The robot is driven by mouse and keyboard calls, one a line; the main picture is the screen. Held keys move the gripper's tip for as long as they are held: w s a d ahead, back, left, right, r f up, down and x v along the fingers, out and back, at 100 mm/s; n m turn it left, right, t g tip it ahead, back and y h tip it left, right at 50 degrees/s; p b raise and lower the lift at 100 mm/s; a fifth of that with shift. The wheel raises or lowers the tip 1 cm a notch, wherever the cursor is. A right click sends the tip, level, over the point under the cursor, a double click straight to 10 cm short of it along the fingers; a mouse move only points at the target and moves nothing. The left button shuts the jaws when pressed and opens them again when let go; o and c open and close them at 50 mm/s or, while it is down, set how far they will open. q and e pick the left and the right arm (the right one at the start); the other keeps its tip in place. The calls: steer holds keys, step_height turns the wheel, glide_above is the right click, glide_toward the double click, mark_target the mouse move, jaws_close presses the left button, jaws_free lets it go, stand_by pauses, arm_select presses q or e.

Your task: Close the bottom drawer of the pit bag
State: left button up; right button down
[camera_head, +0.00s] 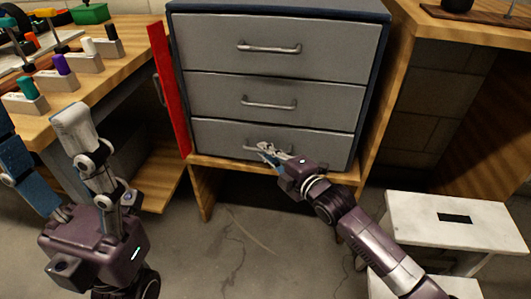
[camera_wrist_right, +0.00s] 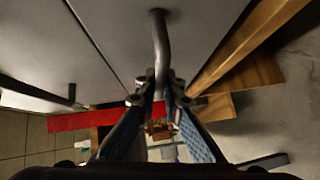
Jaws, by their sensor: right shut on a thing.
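The pit bag is a grey cabinet with a dark blue frame (camera_head: 384,60) and three stacked drawers, each with a bar handle. The bottom drawer (camera_head: 215,140) has its front roughly in line with the drawers above; I cannot tell whether a small gap is left. My right gripper (camera_head: 268,152) is shut on the bottom drawer's handle (camera_wrist_right: 160,45), which runs between its blue-padded fingers in the right wrist view. The gripper hides part of the handle in the head view. My left gripper (camera_head: 45,140) is open and empty at the left, its fingers wide apart, away from the cabinet.
A red panel (camera_head: 168,90) stands along the cabinet's left side. A wooden workbench (camera_head: 125,70) with small tools is at the left. A white step stool (camera_head: 450,218) stands on the right, close to my right arm. The floor (camera_head: 240,235) below the cabinet is clear.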

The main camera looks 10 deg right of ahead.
steer(key=shift+w+d+r, duration=0.1)
steer(key=shift+w+d, duration=0.2)
steer(key=shift+w, duration=0.3)
steer(key=c, duration=2.1)
jaws_free()
steer(key=shift+w, duration=0.1)
steer(key=shift+v, duration=6)
steer(key=shift+a, duration=0.1)
